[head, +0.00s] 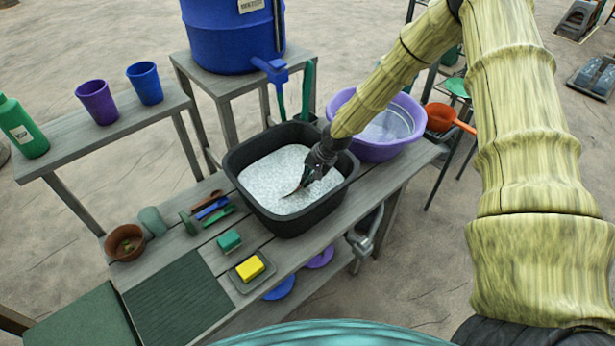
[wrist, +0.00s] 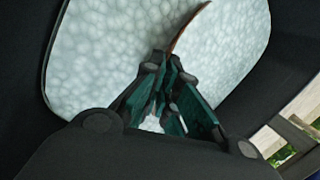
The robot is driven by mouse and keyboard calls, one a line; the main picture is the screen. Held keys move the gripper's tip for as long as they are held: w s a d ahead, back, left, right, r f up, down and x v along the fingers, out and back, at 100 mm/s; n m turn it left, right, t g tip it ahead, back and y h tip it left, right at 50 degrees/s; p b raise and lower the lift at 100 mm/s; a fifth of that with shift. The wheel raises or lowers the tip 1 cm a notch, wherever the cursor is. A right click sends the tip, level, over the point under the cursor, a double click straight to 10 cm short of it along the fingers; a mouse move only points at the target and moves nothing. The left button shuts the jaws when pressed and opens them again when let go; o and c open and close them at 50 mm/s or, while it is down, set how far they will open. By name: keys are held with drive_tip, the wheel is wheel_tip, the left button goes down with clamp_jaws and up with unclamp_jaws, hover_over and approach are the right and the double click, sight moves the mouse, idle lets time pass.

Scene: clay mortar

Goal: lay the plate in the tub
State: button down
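The black tub (head: 300,222) stands on the grey bench, filled with white suds. My gripper (head: 312,175) reaches down inside it, near the middle right. A thin brown edge, which I take for the plate's rim (head: 293,191), slants out of the suds beside the fingers. In the wrist view the rim (wrist: 188,25) curves up and right from between the fingertips. The fingers (wrist: 166,68) are close together with the rim between their tips, so the gripper looks shut on it. The plate looks tilted; most of it is hidden or blends with the suds.
A purple basin (head: 375,140) stands right behind the tub. A yellow sponge (head: 250,268), a green block (head: 229,241), brushes and a brown pot (head: 125,243) lie left and in front. A blue barrel (head: 230,40) stands behind. The dark mat (head: 178,305) is clear.

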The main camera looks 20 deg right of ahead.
drive_tip(key=shift+s, duration=0.1)
drive_tip(key=shift+a, duration=0.1)
drive_tip(key=c, duration=1.6)
unclamp_jaws()
drive_tip(key=shift+c, duration=0.2)
drive_tip(key=shift+r, duration=0.1)
drive_tip(key=b+v, duration=0.4)
drive_tip(key=v, duration=0.7)
drive_tip(key=shift+d+r, duration=0.25)
drive_tip(key=shift+r, duration=0.1)
drive_tip(key=shift+s, duration=0.1)
